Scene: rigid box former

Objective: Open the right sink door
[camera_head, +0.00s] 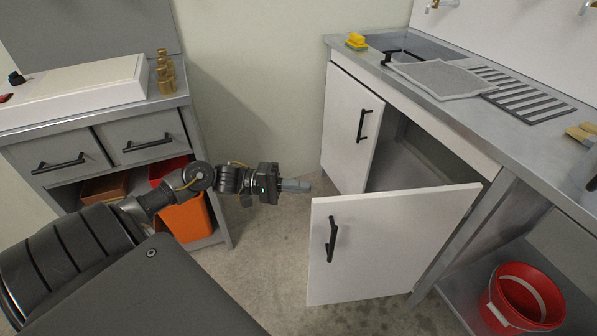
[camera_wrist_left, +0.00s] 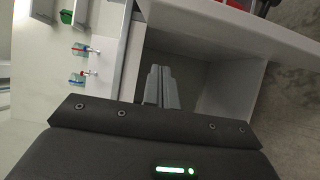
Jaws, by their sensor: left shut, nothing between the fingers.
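The right sink door (camera_head: 385,245) is a white panel with a black bar handle (camera_head: 332,240). It stands swung out from the sink cabinet, and the dark cabinet opening (camera_head: 410,165) shows behind it. The left sink door (camera_head: 350,130), with its own black handle (camera_head: 364,125), looks closed. My left gripper (camera_head: 305,185) is shut and empty, near the top corner of the right door's free edge. I cannot tell whether it touches the door. In the left wrist view its fingers (camera_wrist_left: 161,88) point toward the cabinet opening (camera_wrist_left: 185,65). My right gripper is not in view.
The metal counter (camera_head: 420,85) carries a sink, a grey mat (camera_head: 443,79) and a yellow sponge (camera_head: 356,41). A red bucket (camera_head: 522,298) stands on the lower shelf at right. A drawer unit (camera_head: 100,150) with an orange bin (camera_head: 187,219) stands at left. Bare floor (camera_head: 270,245) lies between.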

